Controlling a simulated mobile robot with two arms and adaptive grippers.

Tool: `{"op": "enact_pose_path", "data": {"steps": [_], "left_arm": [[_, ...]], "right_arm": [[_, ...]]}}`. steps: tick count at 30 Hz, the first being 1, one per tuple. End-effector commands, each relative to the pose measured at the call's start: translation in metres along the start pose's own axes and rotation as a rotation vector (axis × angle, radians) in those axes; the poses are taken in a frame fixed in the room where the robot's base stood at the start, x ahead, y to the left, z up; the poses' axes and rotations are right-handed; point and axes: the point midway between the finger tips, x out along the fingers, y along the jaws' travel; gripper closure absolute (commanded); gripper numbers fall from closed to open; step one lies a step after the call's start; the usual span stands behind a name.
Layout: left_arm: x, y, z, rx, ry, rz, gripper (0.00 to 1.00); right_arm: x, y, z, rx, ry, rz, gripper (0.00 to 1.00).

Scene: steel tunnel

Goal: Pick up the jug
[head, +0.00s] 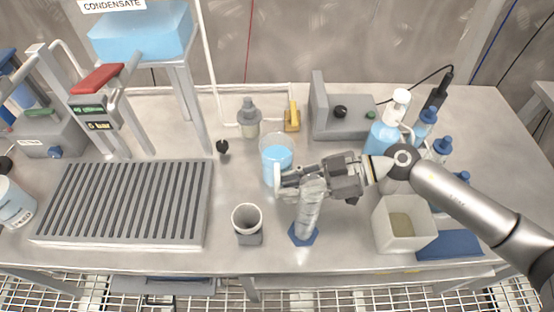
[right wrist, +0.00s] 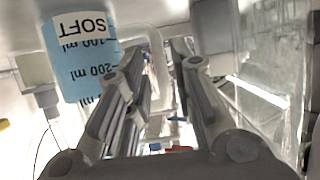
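The jug (head: 275,152) is a clear vessel with light blue liquid, standing on the bench near the middle in the head view. In the right wrist view the jug (right wrist: 78,55) shows a SOFT label and ml marks at the upper left, with its pale handle (right wrist: 158,62) reaching to the right. My right gripper (head: 287,178) is at the handle side of the jug. In the wrist view its fingers (right wrist: 155,70) stand apart on either side of the handle, with gaps visible. My left gripper is not in view.
A clear cylinder with a blue foot (head: 303,236) stands just below my gripper. A grey cup (head: 247,220) is near the front edge. A slatted rack (head: 125,203) lies left. Bottles (head: 383,135) and a square tub (head: 402,225) stand right. A valve fitting (head: 249,118) is behind.

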Motion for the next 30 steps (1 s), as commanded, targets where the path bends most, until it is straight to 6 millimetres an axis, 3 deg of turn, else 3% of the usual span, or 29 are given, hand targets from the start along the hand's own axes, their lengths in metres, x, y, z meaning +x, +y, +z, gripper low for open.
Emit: {"op": "enact_pose_path", "data": {"steps": [3,11,17,26,30], "left_arm": [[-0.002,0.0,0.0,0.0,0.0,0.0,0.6],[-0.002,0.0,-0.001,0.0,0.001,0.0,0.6],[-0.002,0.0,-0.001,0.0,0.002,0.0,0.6],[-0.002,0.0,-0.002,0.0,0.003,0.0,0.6],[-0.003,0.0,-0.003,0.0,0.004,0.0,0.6]], "right_arm": [[0.013,0.0,-0.001,-0.001,0.001,0.0,0.77],[0.015,0.0,0.0,0.0,0.0,0.001,0.77],[0.015,0.0,0.0,0.0,0.001,0.001,1.0],[0.015,0.0,-0.001,-0.002,0.002,0.001,1.0],[0.011,0.0,-0.011,-0.004,0.001,0.002,1.0]]}}
